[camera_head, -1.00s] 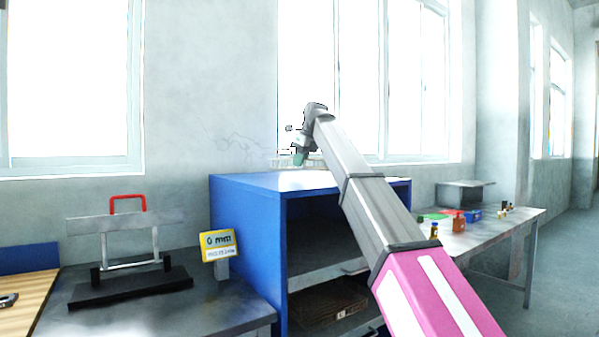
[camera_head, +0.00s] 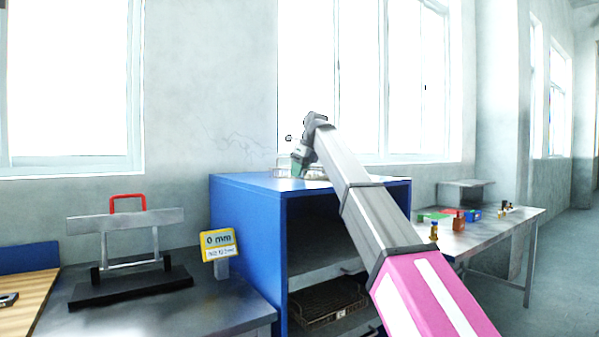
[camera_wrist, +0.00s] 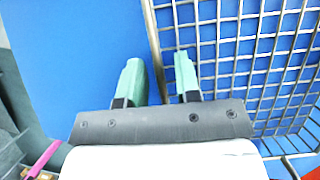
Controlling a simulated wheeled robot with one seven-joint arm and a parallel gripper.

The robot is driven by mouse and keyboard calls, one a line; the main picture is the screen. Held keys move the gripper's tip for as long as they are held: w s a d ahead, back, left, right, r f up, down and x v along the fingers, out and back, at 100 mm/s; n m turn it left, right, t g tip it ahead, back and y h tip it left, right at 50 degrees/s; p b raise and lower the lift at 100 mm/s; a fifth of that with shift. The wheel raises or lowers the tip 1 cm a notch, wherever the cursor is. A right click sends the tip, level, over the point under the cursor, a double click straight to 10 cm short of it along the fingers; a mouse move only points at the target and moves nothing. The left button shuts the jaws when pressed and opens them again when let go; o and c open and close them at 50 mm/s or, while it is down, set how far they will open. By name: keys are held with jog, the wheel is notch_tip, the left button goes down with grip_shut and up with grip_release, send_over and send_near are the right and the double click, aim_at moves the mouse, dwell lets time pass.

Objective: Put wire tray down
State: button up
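The wire tray (camera_wrist: 235,50) is a metal mesh basket. In the wrist view it fills the upper right, over the blue cabinet top. In the head view it is small and pale (camera_head: 316,175), at the cabinet's top surface and partly hidden by my arm. My gripper (camera_wrist: 160,75) has two green fingers with a clear gap between them. The tray's rim wire runs through this gap, and neither finger visibly presses on it. In the head view my gripper (camera_head: 298,170) is low over the cabinet top, at the tray.
The blue cabinet (camera_head: 245,220) has open shelves, with another wire tray (camera_head: 325,305) on a lower one. A metal bench (camera_head: 170,315) with a black-based stand and a "0 mm" display (camera_head: 218,244) is at left. A table (camera_head: 500,230) with small items stands at right.

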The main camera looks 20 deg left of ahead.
jog(key=v, duration=1.2)
